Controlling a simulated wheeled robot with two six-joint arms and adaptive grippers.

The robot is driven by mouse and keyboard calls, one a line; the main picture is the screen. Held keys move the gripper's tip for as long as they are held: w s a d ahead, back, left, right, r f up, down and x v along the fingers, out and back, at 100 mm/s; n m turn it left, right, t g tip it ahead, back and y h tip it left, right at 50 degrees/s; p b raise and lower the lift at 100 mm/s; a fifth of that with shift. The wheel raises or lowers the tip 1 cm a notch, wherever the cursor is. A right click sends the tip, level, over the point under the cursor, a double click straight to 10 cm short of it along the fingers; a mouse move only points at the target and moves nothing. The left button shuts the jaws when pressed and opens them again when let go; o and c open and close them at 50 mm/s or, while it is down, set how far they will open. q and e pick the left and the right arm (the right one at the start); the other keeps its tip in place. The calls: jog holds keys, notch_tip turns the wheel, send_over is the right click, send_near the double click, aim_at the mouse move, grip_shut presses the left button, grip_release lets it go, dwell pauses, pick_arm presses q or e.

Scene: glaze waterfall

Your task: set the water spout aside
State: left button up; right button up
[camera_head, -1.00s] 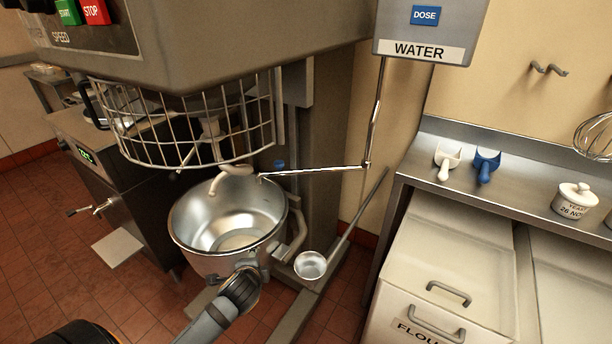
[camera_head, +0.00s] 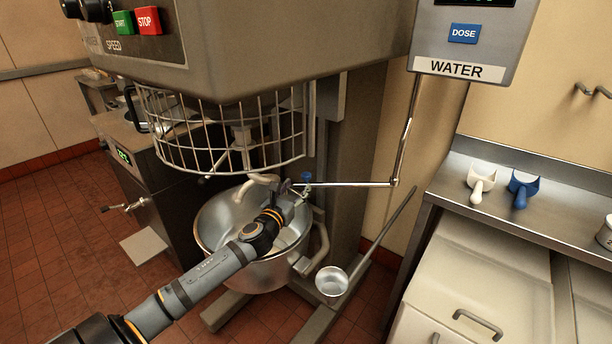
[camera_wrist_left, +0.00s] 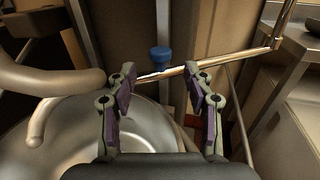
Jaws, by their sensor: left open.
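The water spout (camera_head: 350,184) is a thin shiny pipe hanging from the water box, with its arm reaching left over the mixer bowl. A blue knob (camera_head: 307,178) shows at its left end. In the left wrist view the spout (camera_wrist_left: 233,64) crosses between and just beyond the fingertips, with the blue knob (camera_wrist_left: 160,55) behind it. My left gripper (camera_head: 291,187) is open at the spout's end, above the bowl; in the wrist view its fingers (camera_wrist_left: 160,85) stand apart. I cannot tell if they touch the pipe. My right gripper is not in view.
The steel mixer bowl (camera_head: 219,222) sits under the wire guard (camera_head: 215,135) and dough hook (camera_head: 262,180). A ladle (camera_head: 332,281) leans with its long handle to the right. The water box (camera_head: 470,45) hangs above. A counter with scoops (camera_head: 520,188) stands right.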

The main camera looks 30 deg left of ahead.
aim_at(304, 177)
pick_arm(q)
jog(key=w+p, duration=0.1)
jog(key=w, duration=0.2)
jog(key=w+a, duration=0.1)
jog(key=w, duration=0.2)
jog(key=shift+w+a+p, duration=0.15)
jog(key=shift+w+p, duration=0.2)
jog(key=shift+w, duration=0.05)
jog(key=shift+w+a, duration=0.1)
jog(key=shift+w, duration=0.5)
jog(key=shift+f, duration=0.1)
grip_shut()
